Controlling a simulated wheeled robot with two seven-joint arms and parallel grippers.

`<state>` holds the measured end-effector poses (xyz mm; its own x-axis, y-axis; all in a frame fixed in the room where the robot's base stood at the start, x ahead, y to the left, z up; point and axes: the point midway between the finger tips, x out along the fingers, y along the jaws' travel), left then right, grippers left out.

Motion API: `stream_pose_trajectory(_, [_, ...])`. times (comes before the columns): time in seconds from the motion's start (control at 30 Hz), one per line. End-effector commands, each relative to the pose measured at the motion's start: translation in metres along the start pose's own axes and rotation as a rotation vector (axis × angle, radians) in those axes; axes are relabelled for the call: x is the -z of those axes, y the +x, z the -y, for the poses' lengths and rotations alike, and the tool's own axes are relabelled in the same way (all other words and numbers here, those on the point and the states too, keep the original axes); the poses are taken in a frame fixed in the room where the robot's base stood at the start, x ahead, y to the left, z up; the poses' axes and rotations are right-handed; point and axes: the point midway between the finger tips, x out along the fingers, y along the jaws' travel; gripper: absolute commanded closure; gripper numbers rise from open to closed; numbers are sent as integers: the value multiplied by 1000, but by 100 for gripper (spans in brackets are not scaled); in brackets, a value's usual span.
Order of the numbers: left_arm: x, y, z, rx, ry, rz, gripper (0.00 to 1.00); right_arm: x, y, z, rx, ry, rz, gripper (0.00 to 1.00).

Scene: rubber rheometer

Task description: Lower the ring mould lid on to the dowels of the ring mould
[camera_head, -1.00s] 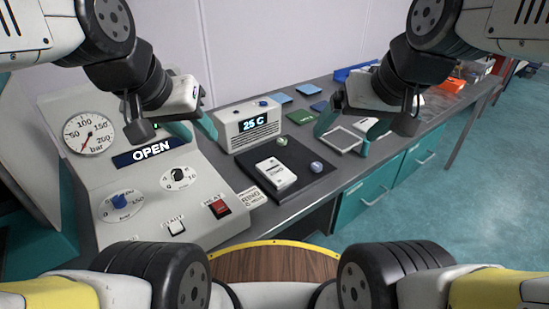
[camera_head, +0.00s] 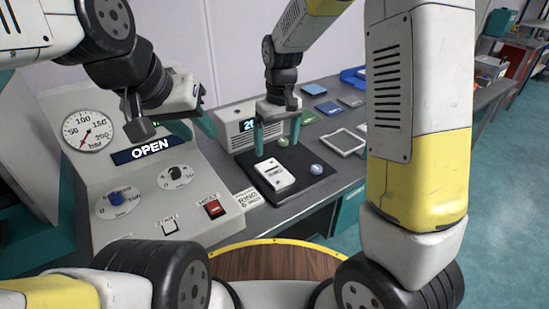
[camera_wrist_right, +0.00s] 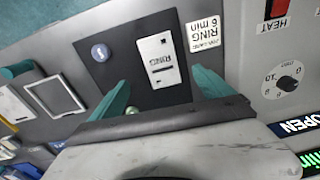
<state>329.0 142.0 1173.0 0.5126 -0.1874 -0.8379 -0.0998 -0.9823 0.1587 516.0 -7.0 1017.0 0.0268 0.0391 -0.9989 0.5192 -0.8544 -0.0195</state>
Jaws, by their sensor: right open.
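A white block marked RING (camera_head: 274,174) lies on a black mat (camera_head: 302,188) in the head view. It also shows in the right wrist view (camera_wrist_right: 158,62). I cannot tell whether it is the ring mould, its lid or both together, and no dowels can be made out. My right gripper (camera_head: 276,135) is open and empty, fingers pointing down, over the far edge of the mat beyond the block. In the wrist view its fingers (camera_wrist_right: 163,90) stand apart, short of the block. My left gripper (camera_head: 196,126) appears open and empty in front of the press panel.
A green knob (camera_head: 283,142) and a blue-grey knob (camera_head: 316,169) sit on the mat. A RING card (camera_head: 249,198) lies beside it. The panel with the OPEN display (camera_head: 149,150) stands left. A grey frame (camera_head: 344,142) and coloured squares lie to the right and behind.

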Motion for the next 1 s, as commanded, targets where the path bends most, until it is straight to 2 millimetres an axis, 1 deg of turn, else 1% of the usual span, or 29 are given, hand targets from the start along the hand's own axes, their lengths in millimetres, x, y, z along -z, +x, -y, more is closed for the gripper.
stream_pose_trajectory(0.03, [0,0,0,0,0,0,64,5,10,3,-7,-17,19,9])
stream_pose_trajectory(0.2, [0,0,0,0,0,0,64,12,27,7,-18,-43,44,9])
stream_pose_trajectory(0.53, [0,0,0,0,0,0,64,8,62,5,-19,-44,47,9])
stream_pose_trajectory(0.73, [0,0,0,0,0,0,64,4,92,2,-19,-43,49,9])
stream_pose_trajectory(0.87, [0,0,0,0,0,0,64,4,102,2,-19,-44,46,9])
stream_pose_trajectory(1.0, [0,0,0,0,0,0,64,4,103,2,-19,-44,44,9])
